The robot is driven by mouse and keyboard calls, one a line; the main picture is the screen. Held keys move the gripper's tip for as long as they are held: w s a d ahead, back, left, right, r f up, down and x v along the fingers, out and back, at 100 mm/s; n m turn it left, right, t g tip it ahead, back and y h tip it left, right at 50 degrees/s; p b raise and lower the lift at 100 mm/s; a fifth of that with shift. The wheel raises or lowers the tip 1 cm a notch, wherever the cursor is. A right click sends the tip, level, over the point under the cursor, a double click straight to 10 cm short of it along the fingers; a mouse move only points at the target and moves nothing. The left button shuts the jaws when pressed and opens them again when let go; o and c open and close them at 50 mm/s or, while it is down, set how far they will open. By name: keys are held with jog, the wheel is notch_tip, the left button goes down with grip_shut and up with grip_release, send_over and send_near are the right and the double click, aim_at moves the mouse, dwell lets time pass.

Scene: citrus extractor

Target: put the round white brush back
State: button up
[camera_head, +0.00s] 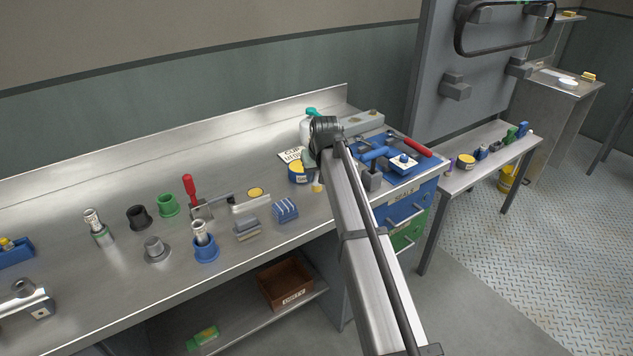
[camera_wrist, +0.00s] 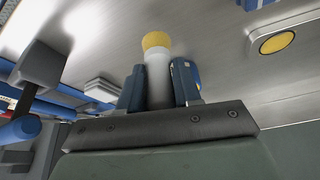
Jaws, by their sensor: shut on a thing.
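The round white brush (camera_wrist: 157,75), a white cylinder with a yellow bristle end, is between my gripper's two blue-grey fingers (camera_wrist: 160,80) in the wrist view. The fingers are shut on its white body, and the yellow end points away from the gripper. In the head view my gripper is mostly hidden behind my arm, above the back right of the steel bench (camera_head: 110,175). A small yellow tip (camera_head: 317,188) that looks like the bristles shows below it. I cannot tell whether the brush touches the bench.
A blue-and-yellow round item (camera_head: 298,172) and a sign (camera_head: 290,155) are close by. A yellow disc (camera_head: 255,192) lies between. A blue tool cabinet (camera_head: 405,205) adjoins at right.

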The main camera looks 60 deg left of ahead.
aim_at(316, 182)
jog(key=shift+f, duration=1.3)
jog(key=shift+f, duration=0.25)
jog(key=o, duration=1)
jog(key=shift+o, duration=0.2)
jog(key=shift+r, duration=0.1)
jog(key=v, duration=1.3)
jog(key=shift+d+r, duration=0.15)
jog(key=shift+r, duration=0.2)
